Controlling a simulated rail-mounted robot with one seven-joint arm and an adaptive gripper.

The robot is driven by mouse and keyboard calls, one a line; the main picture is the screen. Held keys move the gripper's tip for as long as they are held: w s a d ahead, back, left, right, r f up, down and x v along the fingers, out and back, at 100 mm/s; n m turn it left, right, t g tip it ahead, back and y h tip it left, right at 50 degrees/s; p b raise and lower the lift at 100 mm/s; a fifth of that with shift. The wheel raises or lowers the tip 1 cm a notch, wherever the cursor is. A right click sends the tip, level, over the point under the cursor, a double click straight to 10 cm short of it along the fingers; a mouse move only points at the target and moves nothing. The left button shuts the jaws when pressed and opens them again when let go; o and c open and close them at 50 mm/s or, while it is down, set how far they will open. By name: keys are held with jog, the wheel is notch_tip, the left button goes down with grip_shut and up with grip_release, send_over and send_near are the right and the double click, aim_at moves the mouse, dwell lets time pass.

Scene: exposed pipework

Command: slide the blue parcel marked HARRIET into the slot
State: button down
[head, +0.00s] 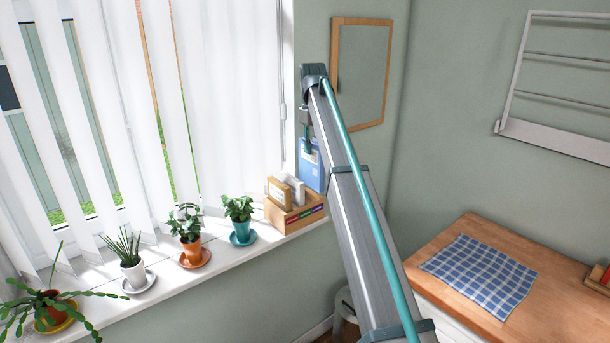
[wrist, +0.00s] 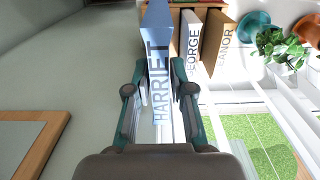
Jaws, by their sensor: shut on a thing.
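My gripper (head: 308,142) is shut on the blue parcel marked HARRIET (wrist: 158,55), with one finger on each side of it in the wrist view. In the head view the blue parcel (head: 312,172) hangs upright below my gripper, at the right end of the wooden slotted box (head: 291,221). Its lower edge is close to the box's top; I cannot tell whether it is inside the slot. A white parcel marked GEORGE (wrist: 191,42) and a brown parcel (wrist: 218,42), its name only partly readable, stand in the box beside it. My arm covers part of the blue parcel's right side.
The box stands on the white windowsill (head: 180,283). A teal pot plant (head: 239,217) is just left of it, with more pots farther left. Blinds (head: 225,90) hang behind. A framed panel (head: 362,75) is on the wall. A wooden counter with a checked cloth (head: 482,275) is at right.

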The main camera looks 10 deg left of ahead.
aim_at(305, 175)
jog(key=w+a, duration=0.2)
jog(key=w, duration=0.1)
jog(key=shift+a+r+p, duration=0.15)
jog(key=shift+a+p, duration=0.25)
jog(key=f, duration=0.2)
jog(key=f+p, duration=0.1)
jog(key=f, duration=0.4)
jog(key=shift+s+d+f+p, duration=0.15)
jog(key=shift+s+f+p, duration=0.05)
jog(key=shift+s+p, duration=0.1)
jog(key=shift+f+p, duration=0.6)
jog(key=shift+f, duration=1.9)
jog(key=shift+f, duration=0.15)
jog(key=c, duration=1)
grip_release()
jog(key=shift+w, duration=0.1)
